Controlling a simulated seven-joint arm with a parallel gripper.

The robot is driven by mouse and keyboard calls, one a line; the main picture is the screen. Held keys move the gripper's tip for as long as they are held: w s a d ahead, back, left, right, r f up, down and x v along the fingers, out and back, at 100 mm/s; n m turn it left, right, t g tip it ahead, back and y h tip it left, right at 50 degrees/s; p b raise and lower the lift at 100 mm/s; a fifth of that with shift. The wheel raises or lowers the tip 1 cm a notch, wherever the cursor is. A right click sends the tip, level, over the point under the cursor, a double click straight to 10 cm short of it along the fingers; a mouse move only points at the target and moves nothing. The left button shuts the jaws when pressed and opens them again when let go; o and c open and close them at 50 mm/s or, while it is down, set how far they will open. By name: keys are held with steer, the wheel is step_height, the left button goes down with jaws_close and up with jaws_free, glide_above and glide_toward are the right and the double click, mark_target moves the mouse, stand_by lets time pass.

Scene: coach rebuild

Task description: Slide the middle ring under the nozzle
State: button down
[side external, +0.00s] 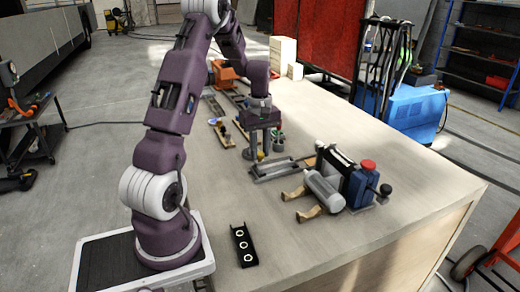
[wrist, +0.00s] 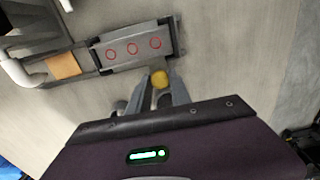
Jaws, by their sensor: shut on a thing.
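In the wrist view, a grey plate with three red rings in a row lies in a metal rail (wrist: 172,30). The middle ring (wrist: 133,48) is in plain sight, with one ring on each side. My gripper (wrist: 160,80) is shut on a small yellow knob (wrist: 160,77) at the plate's near edge. I cannot tell whether the knob is joined to the plate. In the side view my gripper (side external: 262,152) is low over the table, beside the left end of the rail (side external: 275,174). I cannot make out the nozzle for certain.
A machine with a silver cylinder (side external: 325,190), a blue block (side external: 357,185) and a red cap stands right of the rail. A black holder with three white rings (side external: 243,245) lies on the front table. Small parts (side external: 222,132) lie behind my gripper.

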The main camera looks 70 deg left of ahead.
stand_by(0.4)
steer(key=w, duration=1.4)
steer(key=c, duration=1.2)
jaws_free()
steer(key=shift+o, duration=0.2)
step_height(320, 180, up, 7)
steer(key=shift+r, duration=0.1)
